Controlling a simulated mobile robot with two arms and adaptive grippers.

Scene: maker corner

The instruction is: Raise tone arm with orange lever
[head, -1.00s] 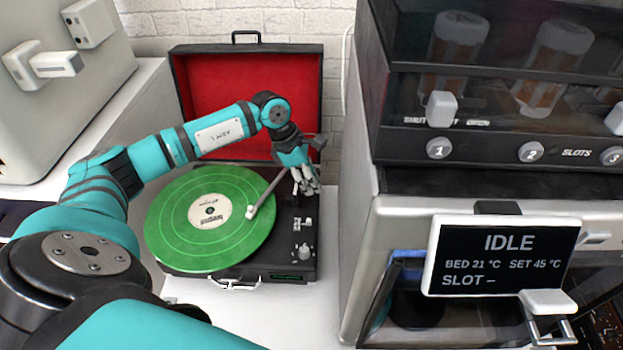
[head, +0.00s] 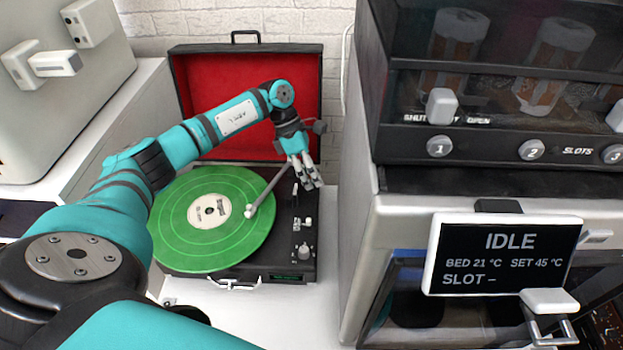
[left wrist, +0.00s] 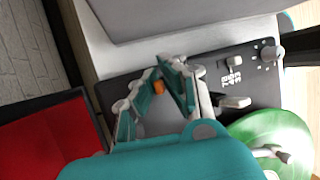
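The record player (head: 309,225) stands open on the white counter, with a green record (head: 185,232) on it. Its grey tone arm (head: 265,192) reaches over the record, its head at the record's right part. My left gripper (head: 312,185) points down at the player's back right corner, beside the tone arm's rear end. In the left wrist view, the small orange lever (left wrist: 158,88) shows between the fingers of my left gripper (left wrist: 160,68). The fingertips look close together; I cannot tell whether they touch the lever. The head view hides the lever. My right gripper is not in view.
The red-lined lid (head: 205,90) stands up behind the player. A machine with an IDLE screen (head: 503,255) is close on the right. A beige box (head: 85,110) stands at the left. Knobs (head: 304,250) sit at the player's front right.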

